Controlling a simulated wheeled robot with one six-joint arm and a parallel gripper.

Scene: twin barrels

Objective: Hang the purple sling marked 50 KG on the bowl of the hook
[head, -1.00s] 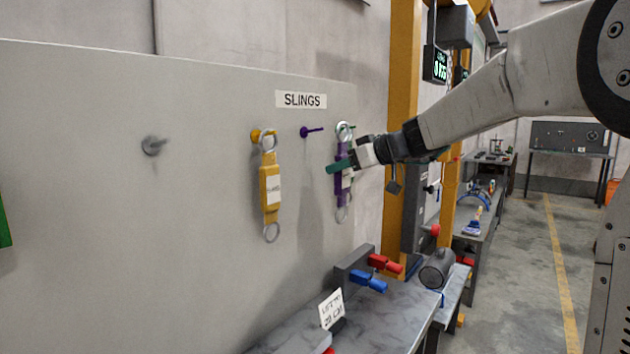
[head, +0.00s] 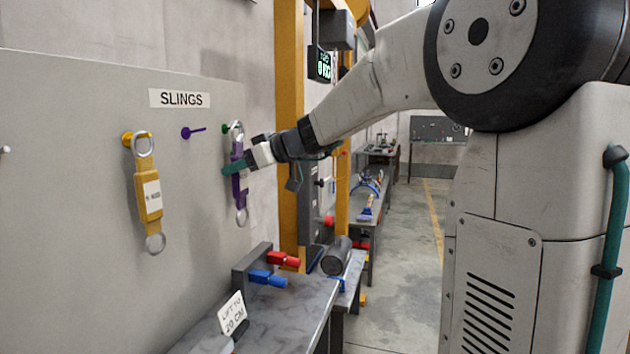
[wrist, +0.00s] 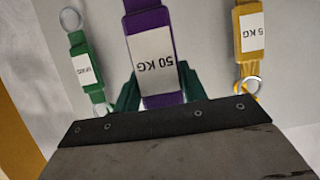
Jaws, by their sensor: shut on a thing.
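The purple sling (head: 239,188) hangs upright in my gripper (head: 236,168), in front of the board near the green peg. Its white label reads 50 KG, upside down in the wrist view (wrist: 156,62). My gripper's green fingers stand on both sides of the sling in the wrist view (wrist: 160,95), shut on its body. The purple peg (head: 192,132) on the board is bare. A metal ring (head: 237,128) shows above the gripper; I cannot tell whether it is the purple sling's or the green one's. I cannot make out the hook in either view.
A yellow sling (head: 148,195) hangs on the board left of my gripper. A green sling (wrist: 88,72) hangs close by in the wrist view. A yellow post (head: 290,100) and a digital display (head: 320,65) stand to the right. Below is a bench (head: 280,318) with red and blue handles.

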